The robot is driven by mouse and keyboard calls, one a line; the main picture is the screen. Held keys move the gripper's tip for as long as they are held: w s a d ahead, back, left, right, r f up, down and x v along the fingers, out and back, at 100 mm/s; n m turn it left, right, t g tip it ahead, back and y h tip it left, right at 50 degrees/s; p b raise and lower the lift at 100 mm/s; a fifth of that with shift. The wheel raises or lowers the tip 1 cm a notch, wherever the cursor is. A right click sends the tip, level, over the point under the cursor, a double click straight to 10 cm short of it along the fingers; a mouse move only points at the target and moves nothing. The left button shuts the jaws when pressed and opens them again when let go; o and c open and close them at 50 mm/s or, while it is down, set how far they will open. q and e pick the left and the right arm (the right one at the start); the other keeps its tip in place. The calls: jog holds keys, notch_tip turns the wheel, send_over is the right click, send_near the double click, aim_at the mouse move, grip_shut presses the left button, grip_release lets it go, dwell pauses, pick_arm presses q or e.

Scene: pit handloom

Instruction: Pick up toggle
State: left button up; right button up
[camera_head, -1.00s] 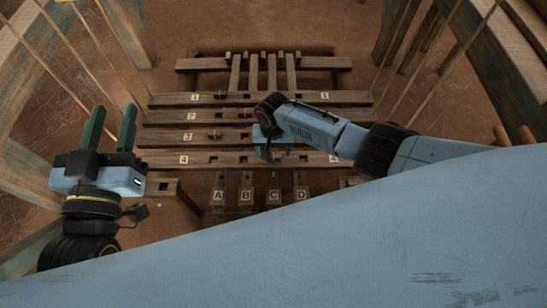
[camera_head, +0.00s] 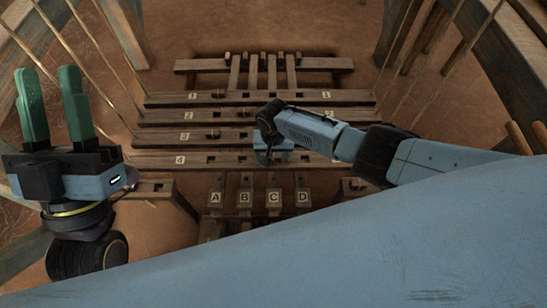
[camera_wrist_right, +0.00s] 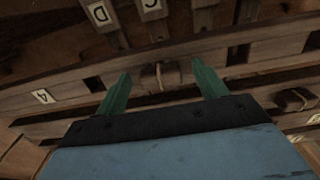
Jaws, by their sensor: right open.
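A small brown toggle (camera_wrist_right: 160,76) sits on a wooden bar in the right wrist view, between the two green fingers of my right gripper (camera_wrist_right: 160,67). The fingers stand apart on either side, and I see no clear contact. A second toggle (camera_wrist_right: 295,98) is at the right of that view. In the head view, my right gripper (camera_head: 268,155) is over the numbered bars and hides what is under it. Other toggles show on bar 1 (camera_head: 217,94) and bar 3 (camera_head: 213,133). My left gripper (camera_head: 50,72) is open and empty at the far left.
Several slotted wooden bars run across the middle, with number labels such as 4 (camera_head: 181,160). Lettered treadles, such as B (camera_head: 244,197), lie in front of them. Cords (camera_head: 104,70) and loom posts (camera_head: 125,30) flank both sides.

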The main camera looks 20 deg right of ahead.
aim_at(273, 156)
jog(key=c, duration=1.1)
pick_arm(q)
jog(key=shift+w, duration=0.1)
pick_arm(e)
jog(key=shift+o, duration=0.2)
jog(key=shift+r, duration=0.15)
